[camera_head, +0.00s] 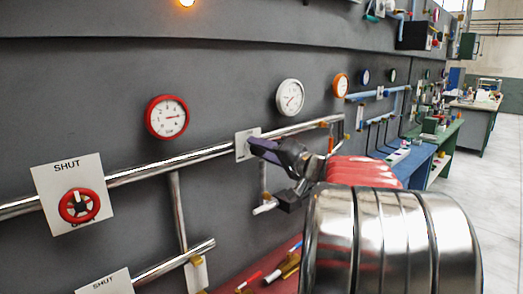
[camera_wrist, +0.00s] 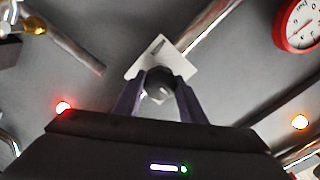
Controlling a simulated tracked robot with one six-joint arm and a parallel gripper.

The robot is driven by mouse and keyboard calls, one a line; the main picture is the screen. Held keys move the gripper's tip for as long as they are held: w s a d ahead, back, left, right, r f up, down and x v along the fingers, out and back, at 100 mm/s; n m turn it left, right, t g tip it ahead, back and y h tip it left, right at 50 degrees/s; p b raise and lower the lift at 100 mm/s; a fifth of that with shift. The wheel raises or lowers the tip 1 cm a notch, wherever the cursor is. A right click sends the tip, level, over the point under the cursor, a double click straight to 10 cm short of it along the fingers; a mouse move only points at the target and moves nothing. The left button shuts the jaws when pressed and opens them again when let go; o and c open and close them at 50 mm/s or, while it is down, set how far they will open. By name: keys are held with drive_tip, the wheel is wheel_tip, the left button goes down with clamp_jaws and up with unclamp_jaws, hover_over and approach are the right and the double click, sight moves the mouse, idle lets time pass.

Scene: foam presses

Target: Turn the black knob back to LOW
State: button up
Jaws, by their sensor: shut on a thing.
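The black knob (camera_wrist: 160,80) shows in the wrist view, in front of a white plate (camera_wrist: 178,62) that looks tilted there. My gripper (camera_wrist: 160,86) has its two purple fingers on either side of the knob and is shut on it. In the head view the plate (camera_head: 241,146) is on the grey wall and my gripper (camera_head: 254,146) reaches it from the right. The knob is hidden behind the fingers there. I cannot read the knob's setting or any lettering on its plate.
A red-ringed gauge (camera_head: 167,117) and a white gauge (camera_head: 290,97) are on the wall near the chrome pipe (camera_head: 160,170). A red valve knob (camera_head: 79,205) on a plate marked SHUT is at the left. Loose items lie on a red surface (camera_head: 268,268) below. Floor is clear at right.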

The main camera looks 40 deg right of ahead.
drive_tip(key=o, duration=0.8)
drive_tip(key=shift+a+f, duration=0.15)
drive_tip(key=shift+f, duration=0.15)
drive_tip(key=shift+c, duration=0.2)
drive_tip(key=shift+o, duration=1.4)
drive_tip(key=shift+r, duration=0.15)
drive_tip(key=shift+s, duration=0.15)
drive_tip(key=s, duration=1.3)
drive_tip(key=shift+s+d, duration=0.25)
drive_tip(key=shift+d, duration=0.05)
